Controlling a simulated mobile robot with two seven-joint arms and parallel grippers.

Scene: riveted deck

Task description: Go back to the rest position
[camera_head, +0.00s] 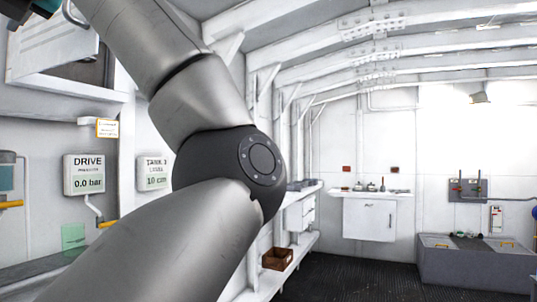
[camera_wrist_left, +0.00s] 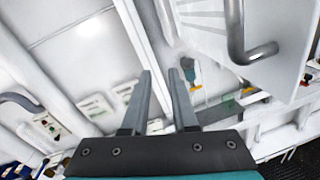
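My left arm rises across the left half of the head view and bends up to the upper left. Only a teal part of the left gripper's body shows at the top left edge there, close to the open white cabinet door (camera_head: 62,35). In the left wrist view my left gripper (camera_wrist_left: 160,73) has its two fingers apart, with nothing between them. A curved grey handle (camera_wrist_left: 237,40) on a white panel is to the right of the fingers and apart from them. My right gripper is not in view.
A drive gauge (camera_head: 84,174) and a tank gauge (camera_head: 153,172) hang on the left wall. A green clear container (camera_head: 74,238) stands on the ledge below. A brown box (camera_head: 277,259) sits on a low shelf. The dark floor (camera_head: 350,277) at centre right looks clear.

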